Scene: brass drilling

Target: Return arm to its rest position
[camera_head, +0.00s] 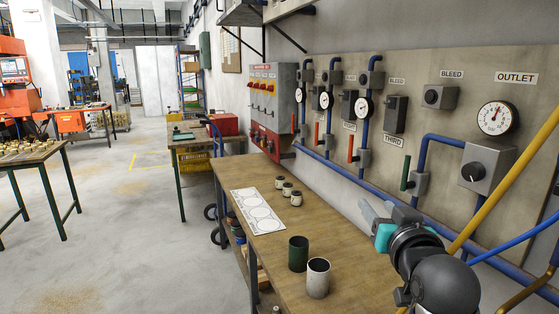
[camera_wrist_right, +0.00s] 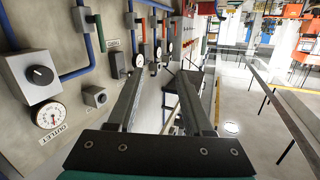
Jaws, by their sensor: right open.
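My right arm (camera_head: 432,268) comes in at the lower right of the head view, over the right side of the wooden bench (camera_head: 225,178). Its gripper (camera_head: 376,208) points towards the wall panel and stands in front of the blue pipework, apart from the cups on the bench. In the right wrist view the two grey fingers of this gripper (camera_wrist_right: 160,85) are spread, with nothing between them. My left arm and gripper do not show in either view.
A wall panel (camera_head: 440,120) carries gauges, knobs, levers and blue pipes close to my right arm. A dark green cup (camera_head: 298,254) and a grey cup (camera_head: 318,278) stand on the bench, with a white sheet (camera_head: 258,212) and small jars (camera_head: 288,190) behind. Open floor (camera_head: 120,230) lies left.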

